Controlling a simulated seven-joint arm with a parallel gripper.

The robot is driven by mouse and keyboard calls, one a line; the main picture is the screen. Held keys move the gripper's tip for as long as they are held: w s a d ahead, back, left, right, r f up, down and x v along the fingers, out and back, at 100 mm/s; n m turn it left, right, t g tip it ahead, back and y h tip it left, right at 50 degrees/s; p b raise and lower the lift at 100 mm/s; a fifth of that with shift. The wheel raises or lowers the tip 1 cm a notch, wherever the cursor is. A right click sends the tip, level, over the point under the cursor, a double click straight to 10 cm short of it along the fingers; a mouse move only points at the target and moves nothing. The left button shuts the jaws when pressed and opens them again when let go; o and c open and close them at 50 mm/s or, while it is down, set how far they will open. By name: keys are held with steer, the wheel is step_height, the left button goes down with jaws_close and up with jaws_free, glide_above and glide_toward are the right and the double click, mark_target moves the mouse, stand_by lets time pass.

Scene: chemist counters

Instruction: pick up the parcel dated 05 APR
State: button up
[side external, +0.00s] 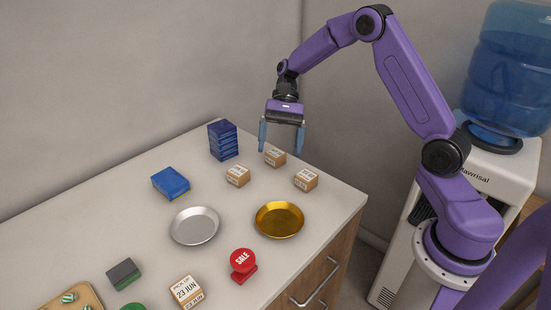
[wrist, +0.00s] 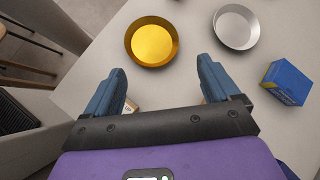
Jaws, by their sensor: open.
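Three small tan parcels with white labels lie on the counter in the side view: a back one (side external: 275,157), a left one (side external: 238,176) and a right one (side external: 305,179). Their label print is too small to read, so I cannot tell which is dated 05 APR. A larger cube (side external: 186,291) at the front reads "PICK UP 23 JUN". My gripper (side external: 281,149) is open and empty, pointing down above the counter near the back parcel. In the wrist view my gripper (wrist: 161,68) hides most of the parcels; a tan bit of one (wrist: 130,105) shows beside the left finger.
A gold dish (side external: 279,233) and a silver dish (side external: 194,240) lie in front of the parcels. A blue stack (side external: 223,141) and a blue box (side external: 171,182) stand to the left. A red SALE stamp (side external: 243,265) is at the front. The counter (side external: 337,205) ends at right.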

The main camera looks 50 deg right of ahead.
steer(key=w+d+f+m+t+y, duration=0.1)
steer(key=w+d+f+m+y, duration=0.15)
steer(key=d, duration=0.25)
steer(key=w+d+f+m+t+y, duration=0.1)
steer(key=w+d+m+y, duration=0.15)
steer(key=w+d, duration=0.2)
steer(key=m+t+y, duration=0.2)
steer(key=m+t, duration=0.4)
steer(key=m, duration=0.1)
glide_toward(269, 158)
steer(key=x, duration=0.9)
steer(key=shift+f, duration=0.15)
steer(key=c, duration=1.2)
